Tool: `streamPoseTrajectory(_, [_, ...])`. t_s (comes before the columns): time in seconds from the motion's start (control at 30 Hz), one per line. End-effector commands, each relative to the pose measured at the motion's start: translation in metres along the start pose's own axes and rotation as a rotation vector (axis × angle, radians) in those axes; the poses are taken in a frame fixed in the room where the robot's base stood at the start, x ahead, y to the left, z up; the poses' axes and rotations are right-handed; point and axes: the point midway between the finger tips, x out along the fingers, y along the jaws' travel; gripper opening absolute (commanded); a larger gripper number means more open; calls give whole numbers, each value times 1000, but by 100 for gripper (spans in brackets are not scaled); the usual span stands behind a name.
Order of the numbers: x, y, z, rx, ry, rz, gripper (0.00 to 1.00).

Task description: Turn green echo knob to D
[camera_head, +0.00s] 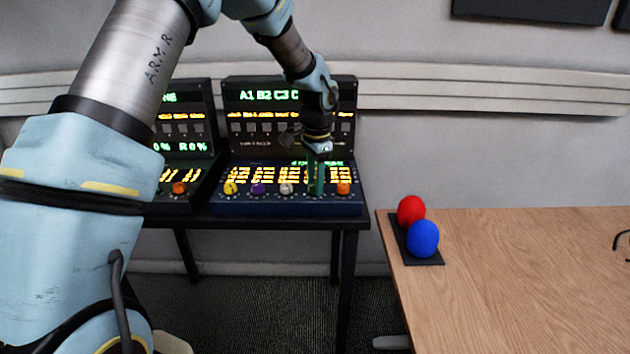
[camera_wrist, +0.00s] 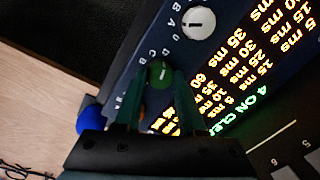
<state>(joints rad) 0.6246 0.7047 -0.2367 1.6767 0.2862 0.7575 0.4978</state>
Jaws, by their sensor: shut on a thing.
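The green echo knob (camera_wrist: 160,73) shows in the wrist view between my two fingers, with a short white mark on its top. My gripper (camera_wrist: 160,85) is shut on it from both sides. In the head view my gripper (camera_head: 316,188) points down at the front of the blue control panel (camera_head: 290,209), between a white knob (camera_head: 286,188) and an orange knob (camera_head: 343,188). There the fingers mostly hide the green knob. Small letters ring the knob in the wrist view, but I cannot tell which one the mark points to.
A yellow knob (camera_head: 230,188) and a purple knob (camera_head: 258,188) are farther left on the panel. The upright screen (camera_head: 260,95) reads "A1 B2 C3", then is covered by my arm. A wooden table (camera_head: 520,270) at right holds a red ball (camera_head: 411,210) and a blue ball (camera_head: 423,238).

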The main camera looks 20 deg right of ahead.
Motion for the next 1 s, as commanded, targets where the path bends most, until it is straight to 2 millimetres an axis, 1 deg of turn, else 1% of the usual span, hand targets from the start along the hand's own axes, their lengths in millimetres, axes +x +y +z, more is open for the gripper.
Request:
streamPoseTrajectory(0.33, [0,0,0,4,1,-2,0])
streamPoseTrajectory(0.37, [0,0,0,4,1,-2,42])
streamPoseTrajectory(0.6, [0,0,0,3,0,-1,69])
streamPoseTrajectory(0.87, [-1,0,0,2,0,-1,69])
streamPoseTrajectory(1.0, [-11,-1,-1,2,2,-3,69])
